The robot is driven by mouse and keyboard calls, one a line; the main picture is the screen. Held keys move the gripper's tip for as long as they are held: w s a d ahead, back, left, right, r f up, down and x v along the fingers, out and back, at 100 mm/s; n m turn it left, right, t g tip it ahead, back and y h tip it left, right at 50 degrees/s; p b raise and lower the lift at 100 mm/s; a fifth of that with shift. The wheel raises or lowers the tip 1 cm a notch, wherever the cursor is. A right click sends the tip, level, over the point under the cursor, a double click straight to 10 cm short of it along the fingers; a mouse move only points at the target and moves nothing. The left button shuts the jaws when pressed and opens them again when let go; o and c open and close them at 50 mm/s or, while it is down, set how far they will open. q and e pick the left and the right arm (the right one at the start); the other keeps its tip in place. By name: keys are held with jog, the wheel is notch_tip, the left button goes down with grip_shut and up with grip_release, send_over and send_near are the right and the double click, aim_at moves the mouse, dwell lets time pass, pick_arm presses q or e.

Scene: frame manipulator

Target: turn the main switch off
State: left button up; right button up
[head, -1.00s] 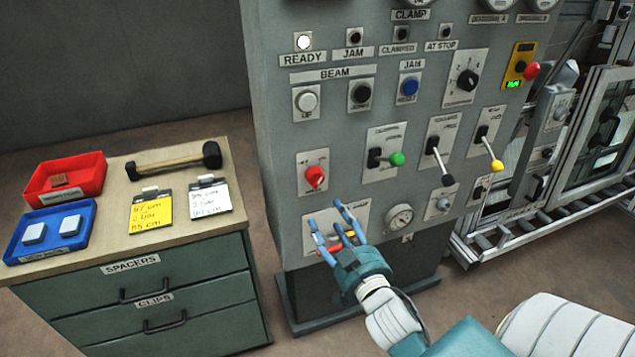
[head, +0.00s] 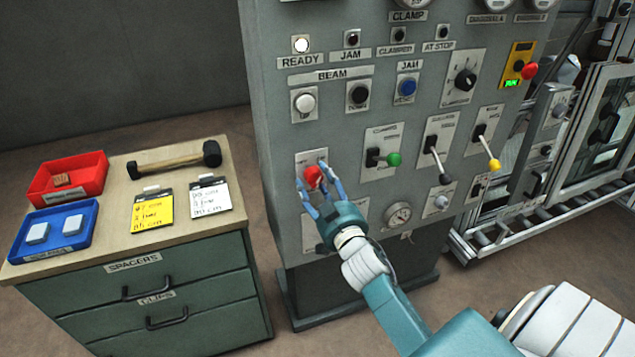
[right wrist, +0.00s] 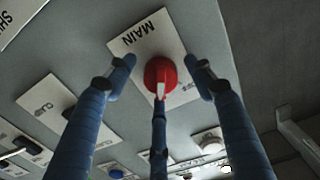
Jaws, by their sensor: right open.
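The main switch is a red rotary knob (head: 314,176) on a pale plate low on the left of the grey control panel. In the right wrist view the red knob (right wrist: 160,77) sits on a plate marked MAIN (right wrist: 150,42), with a pale pointer mark on it. My right gripper (head: 313,184) is open in front of the knob. In the right wrist view its blue fingers (right wrist: 163,72) stand on either side of the knob and below it, with gaps at the sides. Whether any finger touches the knob I cannot tell. My left gripper is not in view.
A drawer cabinet (head: 190,282) with trays, a mallet and note cards stands at the left.

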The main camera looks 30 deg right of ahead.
jog(key=c, duration=1.2)
jog(key=shift+o, duration=0.2)
jog(key=shift+n, duration=0.4)
jog(key=n+p, duration=0.1)
jog(key=n, duration=0.3)
jog(key=shift+f+n, duration=0.1)
jog(key=shift+n, duration=0.3)
jog(key=n+p, duration=0.1)
jog(key=n, duration=0.5)
jog(key=shift+s+d+f, duration=0.1)
